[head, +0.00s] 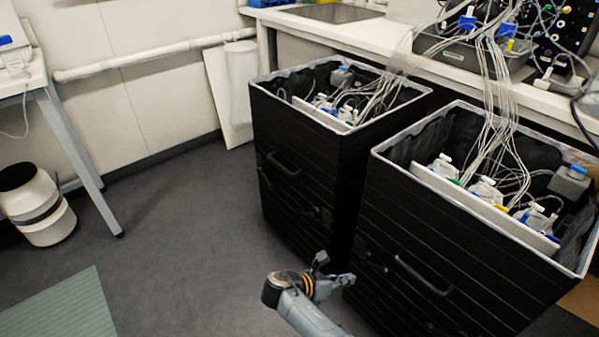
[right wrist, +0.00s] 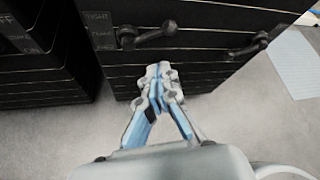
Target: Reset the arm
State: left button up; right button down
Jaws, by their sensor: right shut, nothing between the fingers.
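My right arm (head: 300,300) reaches in at the bottom of the head view. My right gripper (head: 346,280) is low, in front of the right black box. In the right wrist view the gripper (right wrist: 160,82) is shut and empty, its fingertips together just in front of the dark box face. I cannot tell whether the fingertips touch it. A dark lever handle (right wrist: 145,35) is on that face, beyond the fingertips. My left gripper is not in view.
Two black boxes, left (head: 300,165) and right (head: 450,235), stand open-topped with bottles and tubing inside. A counter (head: 340,35) runs behind them. A white bin (head: 38,210) and a green mat (head: 60,305) lie left. The grey floor (head: 180,230) between is clear.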

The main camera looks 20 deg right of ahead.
jog(key=s+a+f+m+y, duration=0.2)
jog(key=s+f+m+y, duration=0.3)
jog(key=s+f+m, duration=0.4)
jog(key=s+a+f+m+y, duration=0.3)
jog(key=s+f+m+y, duration=0.2)
jog(key=s+f+m, duration=0.45)
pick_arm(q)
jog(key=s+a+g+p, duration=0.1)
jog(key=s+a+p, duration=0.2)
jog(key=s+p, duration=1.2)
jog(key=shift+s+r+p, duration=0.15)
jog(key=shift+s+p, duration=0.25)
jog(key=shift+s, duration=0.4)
pick_arm(e)
jog(key=s+d+m+g+y, duration=0.1)
jog(key=s+m, duration=0.3)
jog(key=s, duration=1.8)
jog(key=shift+d+r+y, duration=0.2)
jog(key=shift+d+y, duration=0.3)
jog(key=shift+y, duration=0.1)
